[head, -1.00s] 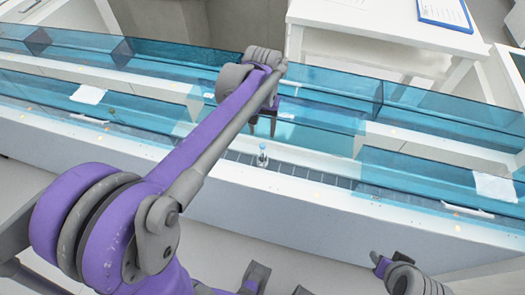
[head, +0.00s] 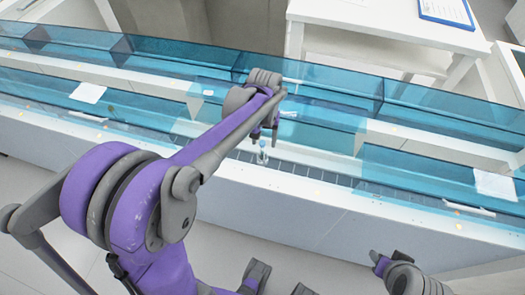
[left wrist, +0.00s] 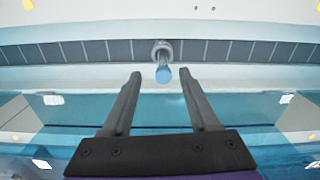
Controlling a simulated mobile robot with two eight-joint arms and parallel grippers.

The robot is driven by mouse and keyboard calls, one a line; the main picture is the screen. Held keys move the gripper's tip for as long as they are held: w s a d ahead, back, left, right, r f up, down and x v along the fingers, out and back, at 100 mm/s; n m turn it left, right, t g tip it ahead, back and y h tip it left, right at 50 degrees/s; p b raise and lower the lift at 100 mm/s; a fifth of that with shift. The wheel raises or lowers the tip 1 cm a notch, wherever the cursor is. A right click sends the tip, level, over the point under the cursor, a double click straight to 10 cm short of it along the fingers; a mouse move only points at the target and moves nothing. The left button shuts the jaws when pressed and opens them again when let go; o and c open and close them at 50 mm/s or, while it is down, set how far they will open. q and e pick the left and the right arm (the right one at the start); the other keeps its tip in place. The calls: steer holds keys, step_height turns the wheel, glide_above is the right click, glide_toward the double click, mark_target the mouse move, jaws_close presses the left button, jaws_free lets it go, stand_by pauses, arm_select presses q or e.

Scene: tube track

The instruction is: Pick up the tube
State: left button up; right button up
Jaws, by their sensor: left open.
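A small upright tube (head: 263,153) with a pale blue top stands in the dark segmented track (head: 312,170) along the white bench. In the left wrist view the tube (left wrist: 163,73) appears between the fingertips, its lower end at a round grey holder on the track. My left gripper (head: 265,136) is open, just behind the tube in the head view. In the left wrist view its two dark fingers (left wrist: 160,74) are spread on either side of the tube, with gaps. I cannot tell how far the fingertips are from it in depth.
Clear blue panels (head: 430,105) run along the bench behind and beside the track. White labels (head: 88,93) are on the panels. A white table (head: 385,30) with a clipboard (head: 446,12) stands behind.

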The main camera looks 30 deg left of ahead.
mark_target(263, 148)
arm_select(q)
steer(key=f, duration=0.5)
steer(key=shift+s+a, duration=0.1)
steer(key=shift+a, duration=0.1)
jaws_close()
step_height(263, 148, up, 10)
steer(key=shift+r+p, duration=0.1)
steer(key=shift+p, duration=0.25)
stand_by(0.4)
steer(key=shift+f+b, duration=3.05)
steer(key=shift+f, duration=1.75)
